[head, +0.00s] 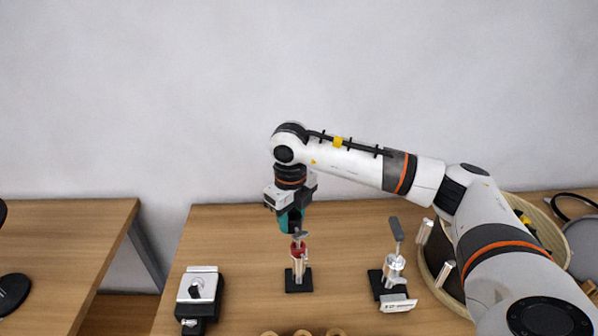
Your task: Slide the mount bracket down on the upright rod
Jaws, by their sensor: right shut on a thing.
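My right gripper (293,224) is over the middle of the table, pointing down at the top of a small upright stand. Teal shows between and below its fingers. It is shut on what I take to be the mount bracket, which its fingers mostly hide. The upright rod (299,263) is short and silvery and stands on a black square base (299,282). A red collar (298,249) sits near its top, just below the fingertips. How the bracket meets the rod is too small to tell. My left gripper is out of view.
A silver and black clamp-like device (199,292) stands to the left. Another silver device with a grey lever (394,268) stands to the right, by a white label block (398,304). A round wooden basket (436,268) lies behind my arm. Wooden rings (303,333) show at the bottom edge.

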